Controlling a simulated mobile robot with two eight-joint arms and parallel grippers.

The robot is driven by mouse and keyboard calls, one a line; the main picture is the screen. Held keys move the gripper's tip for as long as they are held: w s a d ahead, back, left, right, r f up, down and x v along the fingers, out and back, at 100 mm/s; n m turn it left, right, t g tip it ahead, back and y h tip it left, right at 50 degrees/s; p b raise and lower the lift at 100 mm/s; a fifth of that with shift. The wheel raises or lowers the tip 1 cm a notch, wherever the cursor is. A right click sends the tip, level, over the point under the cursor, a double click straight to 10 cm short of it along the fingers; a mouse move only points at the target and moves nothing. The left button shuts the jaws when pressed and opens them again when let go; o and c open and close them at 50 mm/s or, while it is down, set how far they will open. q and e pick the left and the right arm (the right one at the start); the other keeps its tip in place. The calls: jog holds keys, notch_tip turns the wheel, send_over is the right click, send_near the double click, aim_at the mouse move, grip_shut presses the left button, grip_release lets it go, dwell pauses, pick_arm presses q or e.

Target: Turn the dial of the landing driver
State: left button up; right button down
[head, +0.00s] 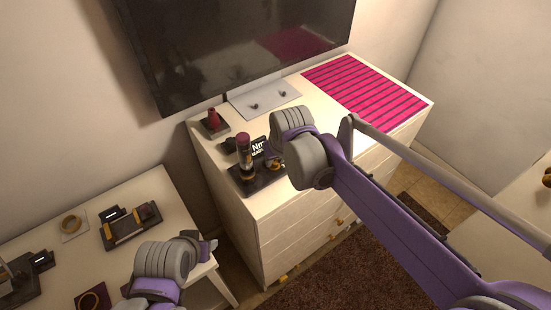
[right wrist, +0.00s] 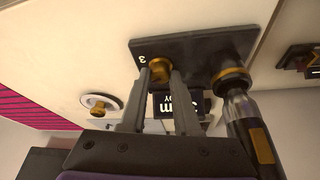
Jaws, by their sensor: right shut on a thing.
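In the head view the right wrist hides most of these fingers. My left gripper (head: 208,246) is at the lower left, above the side table's edge; its fingers are not clear.
A small dark screen with white lettering (head: 259,148) stands behind the driver. A maroon object on a grey base (head: 214,122), a light plate with two small knobs (head: 265,99) and a pink striped mat (head: 370,92) share the dresser (head: 300,220). The side table (head: 62,262) carries several devices.

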jog(key=c, duration=0.6)
grip_release()
jog(key=shift+c, duration=0.2)
jog(key=shift+r, duration=0.1)
jog(key=v, duration=1)
jog(key=shift+s+r, duration=0.15)
jog(key=shift+r, duration=0.15)
jog(key=shift+d, duration=0.1)
jog(key=s+d+f+m+t+h, duration=0.1)
jog(key=s+d+f+m, duration=0.3)
jog(key=s+d+f, duration=1.1)
jog(key=shift+s+d+t+h, duration=0.3)
jog(key=shift+s+d, duration=0.45)
jog(key=shift+s, duration=0.3)
